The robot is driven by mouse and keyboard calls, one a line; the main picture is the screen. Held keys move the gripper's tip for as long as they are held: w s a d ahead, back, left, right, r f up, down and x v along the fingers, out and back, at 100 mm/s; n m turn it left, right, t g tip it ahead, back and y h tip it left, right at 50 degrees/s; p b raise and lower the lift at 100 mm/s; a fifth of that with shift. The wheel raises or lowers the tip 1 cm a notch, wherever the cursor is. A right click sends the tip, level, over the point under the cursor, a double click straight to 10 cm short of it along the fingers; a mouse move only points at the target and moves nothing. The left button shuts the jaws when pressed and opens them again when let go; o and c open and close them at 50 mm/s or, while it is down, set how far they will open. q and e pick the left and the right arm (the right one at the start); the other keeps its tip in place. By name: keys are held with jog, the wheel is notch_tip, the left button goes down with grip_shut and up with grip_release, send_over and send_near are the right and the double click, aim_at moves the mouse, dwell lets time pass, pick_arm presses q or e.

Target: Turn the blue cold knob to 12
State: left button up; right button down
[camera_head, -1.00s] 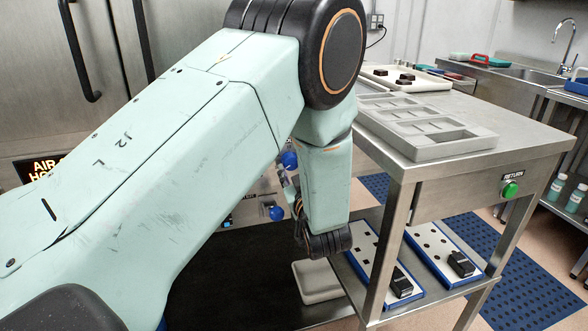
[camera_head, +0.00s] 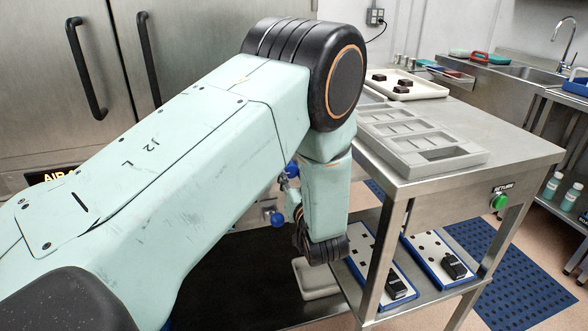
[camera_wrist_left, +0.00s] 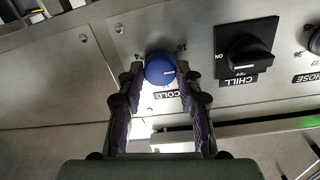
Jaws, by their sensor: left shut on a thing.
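In the left wrist view the blue cold knob (camera_wrist_left: 160,70) sits on a metal panel, above a COLD label. A white mark on the knob points roughly to the right in that view; a number 16 shows near its upper right, and I cannot make out a 12. My left gripper (camera_wrist_left: 160,76) has its dark fingers on either side of the knob and is shut on it. In the head view my left arm covers most of the panel and the fingers; two blue knobs (camera_head: 292,170) (camera_head: 277,219) show beside it, and I cannot tell which is the cold one. My right gripper is not in view.
A black CHILL knob (camera_wrist_left: 247,56) is right of the cold knob in the wrist view. In the head view a steel table (camera_head: 480,150) stands right of my arm, bearing a grey tray (camera_head: 415,158); boards and black blocks lie on its lower shelf.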

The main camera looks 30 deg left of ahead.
pick_arm(q)
jog(key=m+p, duration=0.2)
jog(key=m, duration=0.1)
jog(key=shift+w+r, duration=0.1)
jog(key=shift+r, duration=0.25)
jog(key=shift+m+p, duration=0.6)
jog(key=shift+m, duration=0.5)
jog(key=shift+w, duration=0.1)
jog(key=o, duration=0.8)
jog(key=shift+c, duration=0.2)
jog(key=o, duration=0.4)
jog(key=shift+f, duration=0.15)
